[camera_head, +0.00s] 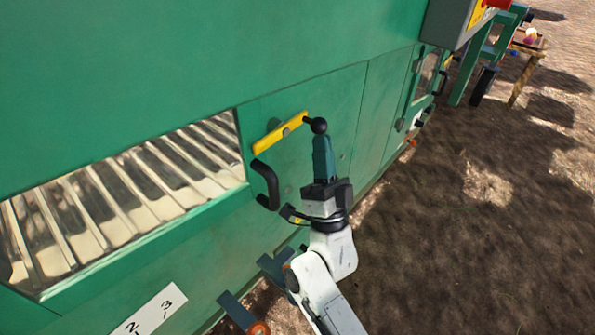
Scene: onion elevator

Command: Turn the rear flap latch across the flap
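The rear flap (334,105) is a green panel in the side of the green machine, and it looks flush with the wall. Its latch is a yellow bar (280,134), tilted up to the right, with a black ball knob (319,125) at its right end. A black handle (267,186) sits below the bar's left end. My gripper (321,142) points up at the knob, and its teal fingertips touch or overlap it in the picture. The fingers show as one narrow shape, so I cannot tell whether they are shut on the knob.
A slatted opening (125,195) lies to the left of the flap. A white numbered label (150,309) is at the lower left. A grey box (462,22) juts out at the upper right. A wooden table (526,68) stands far right. The brown ground (450,230) to the right is clear.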

